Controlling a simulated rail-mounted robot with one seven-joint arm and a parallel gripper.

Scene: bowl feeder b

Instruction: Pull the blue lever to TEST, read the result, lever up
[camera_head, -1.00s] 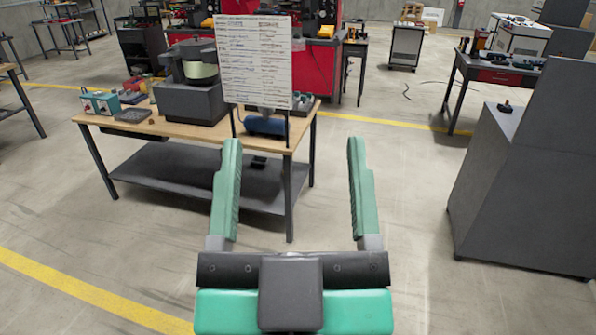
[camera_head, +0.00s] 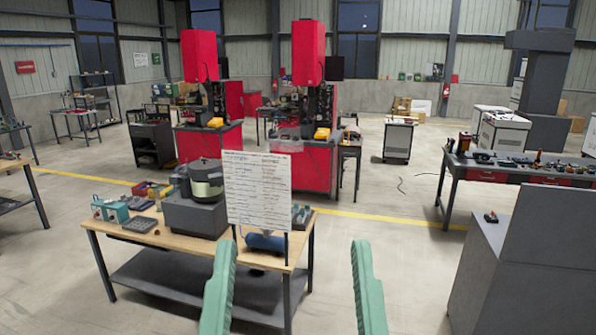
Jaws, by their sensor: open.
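My gripper (camera_head: 296,290) is open and empty, its two green fingers at the bottom of the view. It is in front of a wooden-topped workbench (camera_head: 135,236), apart from everything on it. A teal box (camera_head: 110,210) with small details on its front stands at the bench's left end. A bowl feeder (camera_head: 204,180) sits on a dark grey base (camera_head: 195,216) near the bench's middle. I cannot make out a blue lever or a TEST marking. A white sign with lines of text (camera_head: 258,190) stands at the bench's right front, and its text is too small to read.
A dark tray (camera_head: 138,225) lies near the teal box. A grey cabinet (camera_head: 520,265) stands close on the right. Red machines (camera_head: 312,160) stand behind the bench. The floor between bench and cabinet is clear.

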